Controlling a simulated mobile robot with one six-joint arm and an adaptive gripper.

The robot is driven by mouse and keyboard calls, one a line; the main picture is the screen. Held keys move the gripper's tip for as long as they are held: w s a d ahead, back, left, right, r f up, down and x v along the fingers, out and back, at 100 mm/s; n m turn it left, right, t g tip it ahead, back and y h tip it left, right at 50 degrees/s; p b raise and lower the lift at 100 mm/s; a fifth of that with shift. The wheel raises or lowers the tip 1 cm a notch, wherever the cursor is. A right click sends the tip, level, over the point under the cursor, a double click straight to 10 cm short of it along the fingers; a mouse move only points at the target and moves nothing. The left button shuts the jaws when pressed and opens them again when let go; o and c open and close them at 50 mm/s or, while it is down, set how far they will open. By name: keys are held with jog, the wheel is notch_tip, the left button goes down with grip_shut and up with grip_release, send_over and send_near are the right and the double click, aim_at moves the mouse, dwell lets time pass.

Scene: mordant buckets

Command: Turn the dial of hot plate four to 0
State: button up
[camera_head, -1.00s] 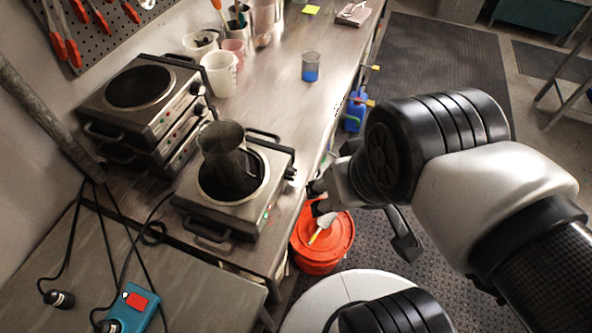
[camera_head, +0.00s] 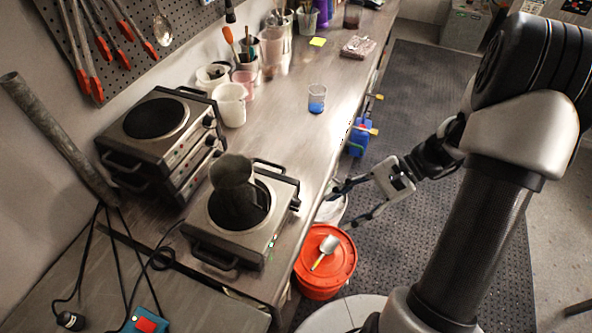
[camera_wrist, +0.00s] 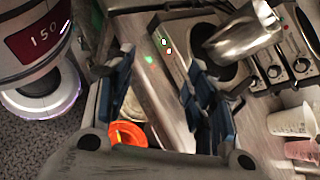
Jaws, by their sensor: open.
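A single hot plate (camera_head: 215,235) stands at the front of the bench with a dark metal beaker (camera_head: 232,178) on it. Its dial (camera_head: 295,204) is on the right-hand side, too small to read. No number label is legible. In the wrist view its front (camera_wrist: 172,60) shows lit lamps, and its dial seems hidden by a finger. Other hot plates (camera_head: 165,150) are stacked behind left; their dials (camera_head: 208,122) face right. My gripper (camera_head: 343,206) is open and empty, right of the single hot plate and apart from it, beyond the bench edge.
A red-lidded bucket (camera_head: 325,275) with a scoop on it stands on the floor below my gripper. A beaker of blue liquid (camera_head: 317,98) and plastic jugs (camera_head: 230,105) stand farther back. A blue-and-red box (camera_head: 146,322) is front left. The floor to the right is open.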

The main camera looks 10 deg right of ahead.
jog(key=w+d+f+m+t+y+p, duration=0.1)
jog(key=d+f+m+t+y, duration=0.25)
jog(key=f+m, duration=0.3)
jog(key=m+t+p, duration=0.2)
jog(key=m+t, duration=0.4)
jog(key=t, duration=0.2)
send_near(300, 207)
jog(key=shift+n+g, duration=0.25)
jog(key=b+x, duration=0.1)
jog(key=x, duration=0.7)
jog(key=shift+w+a, duration=0.15)
jog(key=shift+w, duration=0.2)
jog(key=shift+c, duration=0.6)
jog(key=c, duration=0.9)
